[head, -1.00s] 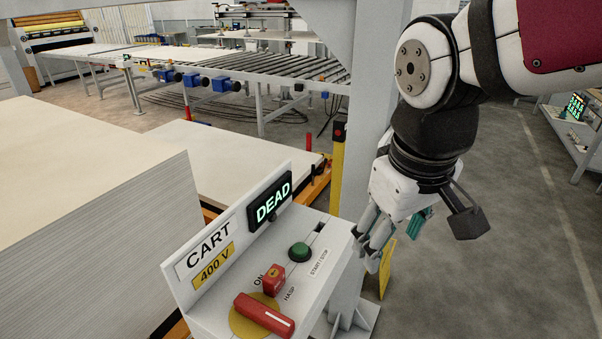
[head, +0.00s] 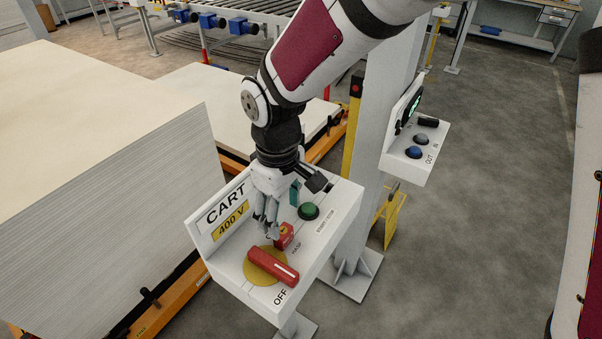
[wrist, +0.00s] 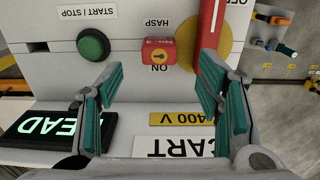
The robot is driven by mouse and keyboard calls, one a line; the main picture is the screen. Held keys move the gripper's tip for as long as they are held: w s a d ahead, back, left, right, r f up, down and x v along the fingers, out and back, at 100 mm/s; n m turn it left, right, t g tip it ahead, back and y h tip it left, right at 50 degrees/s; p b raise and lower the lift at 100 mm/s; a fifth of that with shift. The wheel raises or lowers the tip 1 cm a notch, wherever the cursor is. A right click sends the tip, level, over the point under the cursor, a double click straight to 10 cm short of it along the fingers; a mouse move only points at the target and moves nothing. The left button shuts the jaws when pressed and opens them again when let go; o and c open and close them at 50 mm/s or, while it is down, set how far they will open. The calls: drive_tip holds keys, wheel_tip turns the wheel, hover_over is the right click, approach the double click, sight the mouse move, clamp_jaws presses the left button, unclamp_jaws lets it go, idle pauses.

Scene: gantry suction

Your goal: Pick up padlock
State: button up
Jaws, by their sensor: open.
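The padlock (head: 285,237) is a small red block at the HASP label on the white CART control box (head: 318,240).
A red rotary handle (head: 272,268) on a yellow disc (head: 257,270) sits beside the padlock. A green button (head: 309,211) is on its other side. The upright sign panel (head: 217,216) stands behind. A grey post (head: 368,165) rises at the right. Stacked boards (head: 130,190) lie left.

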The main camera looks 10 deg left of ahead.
sight(283, 230)
drive_tip(key=shift+f+p, duration=0.9)
drive_tip(key=shift+f, duration=2.95)
drive_tip(key=c, duration=1.3)
